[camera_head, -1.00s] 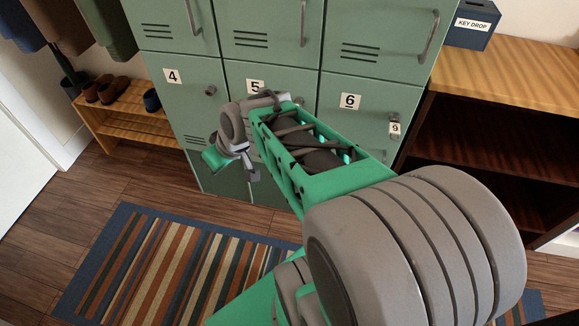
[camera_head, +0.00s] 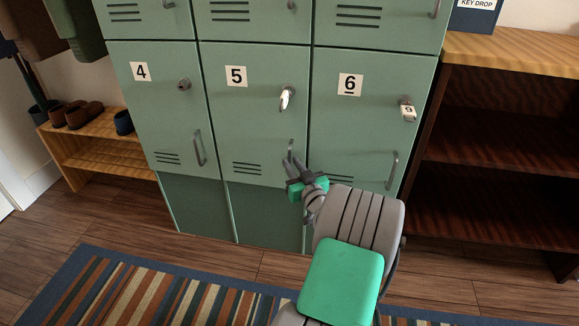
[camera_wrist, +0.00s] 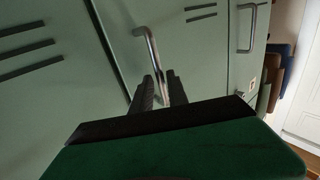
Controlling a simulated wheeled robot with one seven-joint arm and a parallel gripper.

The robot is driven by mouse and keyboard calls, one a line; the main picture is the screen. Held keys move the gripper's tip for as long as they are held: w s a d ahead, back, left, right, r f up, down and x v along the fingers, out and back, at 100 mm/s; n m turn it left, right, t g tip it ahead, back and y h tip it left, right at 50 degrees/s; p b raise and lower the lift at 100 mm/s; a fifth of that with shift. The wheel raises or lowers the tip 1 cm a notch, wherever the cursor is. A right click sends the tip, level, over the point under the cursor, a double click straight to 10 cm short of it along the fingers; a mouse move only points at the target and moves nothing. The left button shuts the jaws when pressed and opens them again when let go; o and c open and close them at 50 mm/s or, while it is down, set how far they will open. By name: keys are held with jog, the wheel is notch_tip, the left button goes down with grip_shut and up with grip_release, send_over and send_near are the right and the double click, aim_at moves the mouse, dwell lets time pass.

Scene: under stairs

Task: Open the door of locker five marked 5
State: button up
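Locker door five (camera_head: 262,130) is pale green, with a white plate marked 5 (camera_head: 236,76), and sits flush with its neighbours. A pale key or tag (camera_head: 286,98) hangs at its lock. Its metal bar handle (camera_head: 291,146) is at the door's lower right, and its lower part is hidden by my gripper (camera_head: 293,162). In the wrist view the handle (camera_wrist: 150,48) runs down between the two dark fingers of my gripper (camera_wrist: 162,86). I cannot tell whether the fingers grip it or only stand around it.
Locker 4 (camera_head: 160,110) and locker 6 (camera_head: 360,125) flank it, both shut. A tag marked 9 (camera_head: 408,108) hangs at locker 6's lock. A wooden shelf unit (camera_head: 510,50) stands right, a shoe bench (camera_head: 100,125) left. A striped rug (camera_head: 150,295) lies in front.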

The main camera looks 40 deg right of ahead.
jog(key=shift+x, duration=1.25)
grip_shut()
dwell(0.4)
